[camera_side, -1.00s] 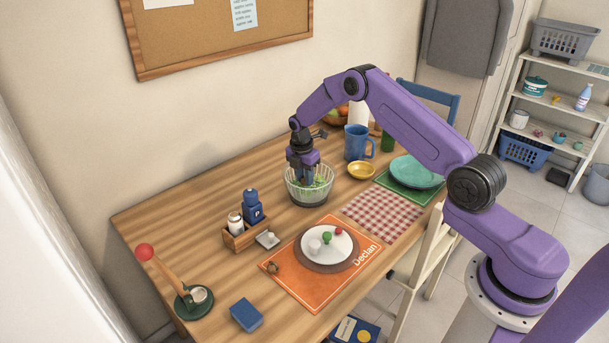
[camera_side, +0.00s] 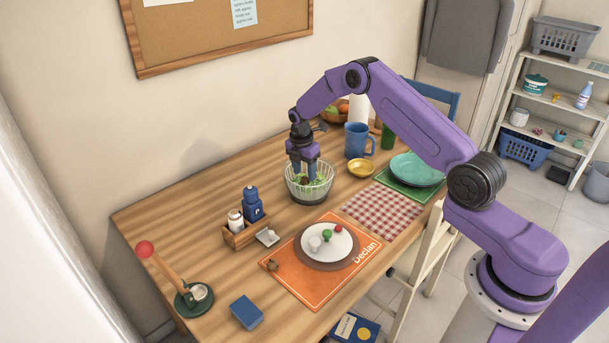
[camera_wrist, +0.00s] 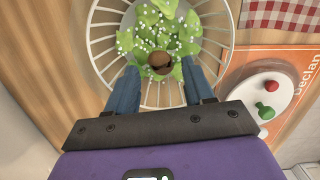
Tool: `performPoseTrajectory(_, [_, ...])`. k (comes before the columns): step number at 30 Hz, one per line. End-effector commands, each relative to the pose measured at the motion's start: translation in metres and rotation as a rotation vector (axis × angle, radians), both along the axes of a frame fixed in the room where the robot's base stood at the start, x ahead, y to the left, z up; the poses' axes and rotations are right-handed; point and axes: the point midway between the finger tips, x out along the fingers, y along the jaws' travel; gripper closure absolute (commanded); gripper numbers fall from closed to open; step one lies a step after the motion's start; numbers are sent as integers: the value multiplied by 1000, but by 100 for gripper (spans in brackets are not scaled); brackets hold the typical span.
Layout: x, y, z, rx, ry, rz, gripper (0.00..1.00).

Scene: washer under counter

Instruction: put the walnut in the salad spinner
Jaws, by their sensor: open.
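The salad spinner (camera_side: 323,194) is a pale slatted bowl on the table, holding green leaves; its rim and ribs (camera_wrist: 101,46) fill the upper wrist view. A round brown walnut (camera_wrist: 160,62) lies on the leaves in the spinner, and in the side view it shows as a small brown spot (camera_side: 306,181). My gripper (camera_side: 304,174) points down into the spinner. Its two blue fingers are open, one on either side of the walnut, with visible gaps in the wrist view.
A blue mug (camera_side: 357,142) and yellow bowl (camera_side: 361,168) stand right of the spinner. A condiment caddy (camera_side: 240,238) is to its left. An orange placemat (camera_side: 306,285) with a plate (camera_side: 334,252) lies in front, with a small brown thing (camera_side: 272,265) on its left corner.

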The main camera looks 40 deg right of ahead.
Motion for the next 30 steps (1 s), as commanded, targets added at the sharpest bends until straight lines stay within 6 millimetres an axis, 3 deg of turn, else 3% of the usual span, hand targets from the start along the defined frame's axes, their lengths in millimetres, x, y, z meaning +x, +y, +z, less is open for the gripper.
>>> performPoseTrajectory(6, [0,7,47,-1,-4,2,48])
performPoseTrajectory(13, [-1,12,88,0,-3,2,48])
performPoseTrajectory(18, [-2,13,104,1,-2,2,48])
performPoseTrajectory(26, [-3,17,110,1,0,0,48])
performPoseTrajectory(30, [-12,41,123,9,-11,-21,48])
